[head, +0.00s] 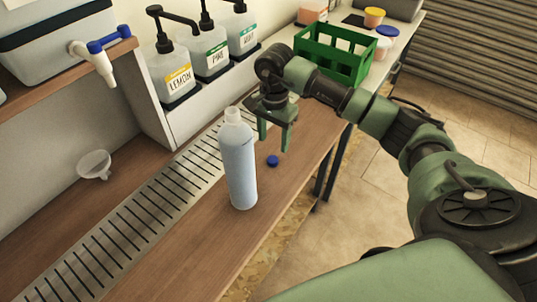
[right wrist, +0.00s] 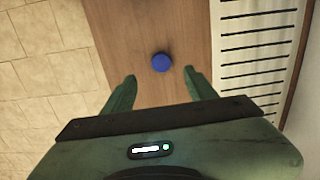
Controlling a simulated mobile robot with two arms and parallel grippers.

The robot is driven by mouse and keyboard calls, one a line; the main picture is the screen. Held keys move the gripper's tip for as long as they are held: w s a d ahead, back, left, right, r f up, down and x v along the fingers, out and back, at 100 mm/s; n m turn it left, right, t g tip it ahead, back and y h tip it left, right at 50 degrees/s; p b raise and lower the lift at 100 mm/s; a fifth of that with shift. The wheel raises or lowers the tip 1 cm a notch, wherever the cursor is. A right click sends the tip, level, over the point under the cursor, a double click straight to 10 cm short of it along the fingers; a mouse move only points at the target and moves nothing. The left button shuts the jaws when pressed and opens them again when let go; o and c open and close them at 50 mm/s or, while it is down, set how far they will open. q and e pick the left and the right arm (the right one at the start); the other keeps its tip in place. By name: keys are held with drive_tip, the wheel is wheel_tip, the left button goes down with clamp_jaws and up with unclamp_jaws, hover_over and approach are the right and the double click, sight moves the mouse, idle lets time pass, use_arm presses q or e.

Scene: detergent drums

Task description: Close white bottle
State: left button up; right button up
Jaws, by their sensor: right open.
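A white bottle (head: 240,168) with a pale bluish body stands upright on the wooden counter, its white neck (head: 233,114) uncapped. A small blue cap (head: 273,160) lies on the counter to the right of the bottle. In the right wrist view the cap (right wrist: 161,62) lies ahead of and between the fingertips. My right gripper (head: 275,142) points down above the counter, behind the bottle and near the cap. It is open and empty, and its two fingers also show in the right wrist view (right wrist: 160,82). My left gripper is not in view.
A slotted metal drain strip (head: 130,228) runs along the counter left of the bottle. Pump dispensers (head: 178,78) stand on a ledge behind. A green crate (head: 335,55) sits at the far end. A white funnel (head: 94,165) lies at left. The counter drops to the tiled floor at right.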

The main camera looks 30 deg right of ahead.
sight(273, 159)
drive_tip(key=shift+f, duration=1.35)
drive_tip(key=shift+w, duration=0.1)
drive_tip(key=shift+f+p, duration=0.6)
drive_tip(key=shift+f, duration=2)
drive_tip(key=shift+c, duration=0.4)
clamp_jaws()
